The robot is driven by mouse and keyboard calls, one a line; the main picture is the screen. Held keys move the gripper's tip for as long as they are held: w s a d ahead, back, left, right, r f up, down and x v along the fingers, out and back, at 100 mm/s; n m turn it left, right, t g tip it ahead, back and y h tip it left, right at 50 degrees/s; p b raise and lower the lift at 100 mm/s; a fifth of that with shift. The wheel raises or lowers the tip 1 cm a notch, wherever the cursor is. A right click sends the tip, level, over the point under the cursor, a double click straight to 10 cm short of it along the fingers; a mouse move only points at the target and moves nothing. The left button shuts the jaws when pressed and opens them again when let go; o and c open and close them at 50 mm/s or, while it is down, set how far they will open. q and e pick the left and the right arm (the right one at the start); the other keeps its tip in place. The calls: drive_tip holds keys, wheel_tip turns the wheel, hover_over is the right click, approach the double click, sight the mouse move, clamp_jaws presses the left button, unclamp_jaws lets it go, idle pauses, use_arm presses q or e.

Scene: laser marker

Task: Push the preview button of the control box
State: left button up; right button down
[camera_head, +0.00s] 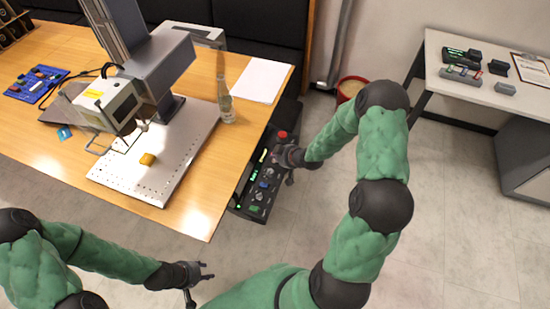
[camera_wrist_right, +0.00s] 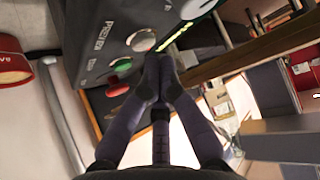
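The control box (camera_head: 258,205) is dark, with a lit green strip, a red button (camera_head: 282,134) and several knobs, beside the table's right edge. In the right wrist view its grey panel (camera_wrist_right: 118,22) shows a green button (camera_wrist_right: 121,65), a grey knob (camera_wrist_right: 139,40) and lettering too small to read surely. I cannot tell which button is preview. My right gripper (camera_head: 279,158) is at the box's far part; in its wrist view its fingertips (camera_wrist_right: 160,68) are together, empty, in front of the panel. Contact cannot be told. My left gripper (camera_head: 204,284) is open and empty, low in front of the table.
The laser marker (camera_head: 112,100) stands over a perforated white plate (camera_head: 178,152) with a yellow piece (camera_head: 147,159). A clear bottle (camera_head: 226,106) and paper (camera_head: 262,80) are near the table edge. A red bin (camera_head: 351,88) stands behind my right arm.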

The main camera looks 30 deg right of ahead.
drive_tip(key=shift+r+p, duration=2.35)
drive_tip(key=shift+r, duration=0.65)
